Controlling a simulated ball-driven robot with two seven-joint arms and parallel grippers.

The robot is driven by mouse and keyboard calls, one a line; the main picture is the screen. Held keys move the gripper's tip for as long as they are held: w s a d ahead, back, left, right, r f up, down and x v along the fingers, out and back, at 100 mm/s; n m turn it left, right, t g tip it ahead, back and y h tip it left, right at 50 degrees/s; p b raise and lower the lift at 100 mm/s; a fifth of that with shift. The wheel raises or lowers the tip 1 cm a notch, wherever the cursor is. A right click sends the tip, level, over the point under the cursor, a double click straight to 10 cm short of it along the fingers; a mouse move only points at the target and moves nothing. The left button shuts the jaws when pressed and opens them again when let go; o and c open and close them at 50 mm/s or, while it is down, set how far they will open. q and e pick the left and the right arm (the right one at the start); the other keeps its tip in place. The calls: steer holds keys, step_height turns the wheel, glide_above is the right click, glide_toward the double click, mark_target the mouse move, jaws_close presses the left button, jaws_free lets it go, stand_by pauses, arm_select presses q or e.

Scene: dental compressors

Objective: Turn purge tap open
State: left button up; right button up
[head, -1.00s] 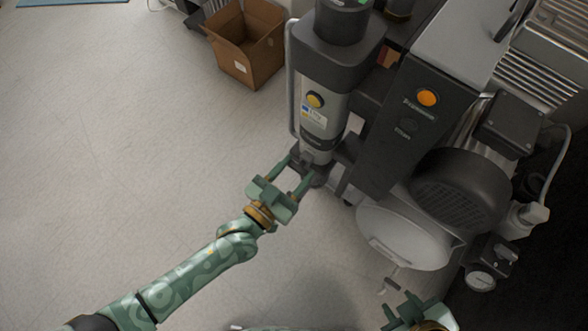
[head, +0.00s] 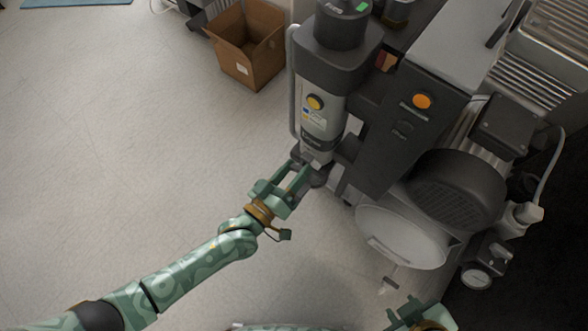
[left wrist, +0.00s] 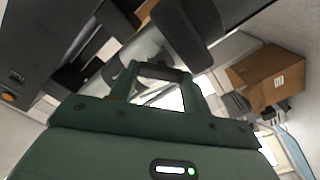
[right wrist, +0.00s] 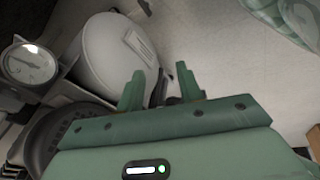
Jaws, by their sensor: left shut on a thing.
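The grey and black cylinder unit (head: 320,118) stands upright on the compressor's left side. A dark tap-like piece sits at its lower end and shows as a dark bar (left wrist: 160,72) in the left wrist view. My left gripper (head: 303,172) reaches this lower end from below left in the head view. Its two fingers are shut on the dark piece, one on each side of it; its exact turn is hard to tell. My right gripper (right wrist: 160,78) is open and empty near the white tank (right wrist: 112,55). In the head view only part of it shows at the bottom edge.
The dark compressor cabinet (head: 405,110) with an orange button, the black motor (head: 455,190) and the white tank (head: 400,235) stand right of my left gripper. A pressure gauge (head: 476,277) is lower right. An open cardboard box (head: 245,45) is behind; the floor at left is clear.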

arm_select(q)
steer(key=shift+a+f+n, duration=0.1)
steer(key=shift+n, duration=0.8)
steer(key=n, duration=0.2)
steer(key=shift+f+n, duration=0.1)
steer(key=shift+n, duration=0.3)
steer(key=n, duration=0.3)
steer(key=shift+f, duration=0.1)
steer(key=shift+n+b, duration=0.3)
steer(key=shift+n, duration=1)
arm_select(e)
steer(key=shift+w+a+r, duration=0.15)
steer(key=shift+a, duration=0.15)
steer(key=shift+w+a+r, duration=0.1)
steer(key=shift+w, duration=0.05)
arm_select(q)
steer(key=o, duration=1)
steer(key=shift+a, duration=0.1)
